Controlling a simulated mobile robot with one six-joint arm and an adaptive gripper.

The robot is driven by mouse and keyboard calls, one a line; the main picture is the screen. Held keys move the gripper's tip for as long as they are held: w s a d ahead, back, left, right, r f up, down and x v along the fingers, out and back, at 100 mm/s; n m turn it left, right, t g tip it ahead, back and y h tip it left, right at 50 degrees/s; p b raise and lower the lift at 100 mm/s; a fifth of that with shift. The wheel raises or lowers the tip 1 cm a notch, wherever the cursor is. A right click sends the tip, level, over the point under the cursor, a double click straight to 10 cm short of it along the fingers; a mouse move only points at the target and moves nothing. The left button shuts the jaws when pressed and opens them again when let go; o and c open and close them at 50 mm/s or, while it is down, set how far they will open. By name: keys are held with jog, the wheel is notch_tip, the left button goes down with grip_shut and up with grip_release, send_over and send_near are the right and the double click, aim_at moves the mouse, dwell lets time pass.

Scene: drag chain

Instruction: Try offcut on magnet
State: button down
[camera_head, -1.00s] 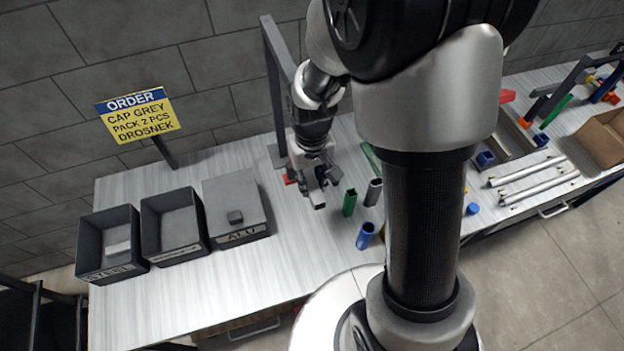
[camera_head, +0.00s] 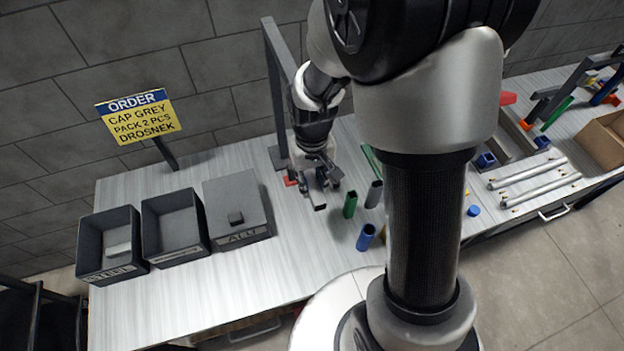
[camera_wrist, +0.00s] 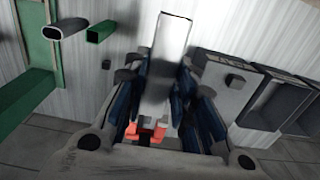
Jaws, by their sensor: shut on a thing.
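My gripper (camera_head: 322,182) is low over the table, left of the upright tubes. In the wrist view my gripper (camera_wrist: 166,92) is shut on a long, pale grey metal offcut (camera_wrist: 172,42), which sticks out beyond the fingers. In the head view the fingers hide much of the offcut. A small red piece, apparently the magnet (camera_head: 290,181), shows just left of my gripper. Red parts (camera_wrist: 158,132) also show below the offcut in the wrist view. I cannot tell whether the offcut touches them.
A STEEL bin (camera_head: 82,262) holding a pale piece, a middle bin (camera_head: 146,240) and a grey ALU box (camera_head: 232,190) with a small dark block on top stand left. Green (camera_head: 350,206), grey (camera_head: 374,194) and blue (camera_head: 365,238) tubes stand right. A dark post (camera_head: 273,90) rises behind.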

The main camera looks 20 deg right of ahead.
aim_at(317, 196)
jog(key=shift+w, duration=0.6)
jog(key=shift+s+r, duration=0.15)
jog(key=shift+s, duration=1.1)
jog(key=shift+s+r, duration=0.15)
jog(key=shift+s, duration=1.1)
dwell(4.9)
